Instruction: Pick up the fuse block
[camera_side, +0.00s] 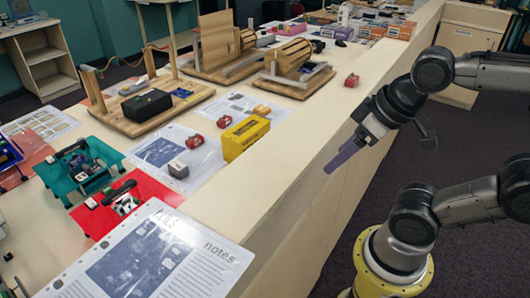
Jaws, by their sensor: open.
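I cannot tell for sure which item is the fuse block. Candidates on the table are a small grey block (178,170), small red blocks (195,142) and (223,122) on printed sheets, another red block (351,80) farther back, and a black box (147,106) on a wooden board. My gripper (338,162) hangs at the table's right edge, with its purple-grey fingers pointing down and left. It is open, appears empty, and is apart from all of these items.
A yellow box (246,138) stands beside the red blocks. Wooden-based models with coils (300,52) stand behind. Red (120,206) and teal (82,168) boards lie at left, and a notes sheet (150,255) lies in front.

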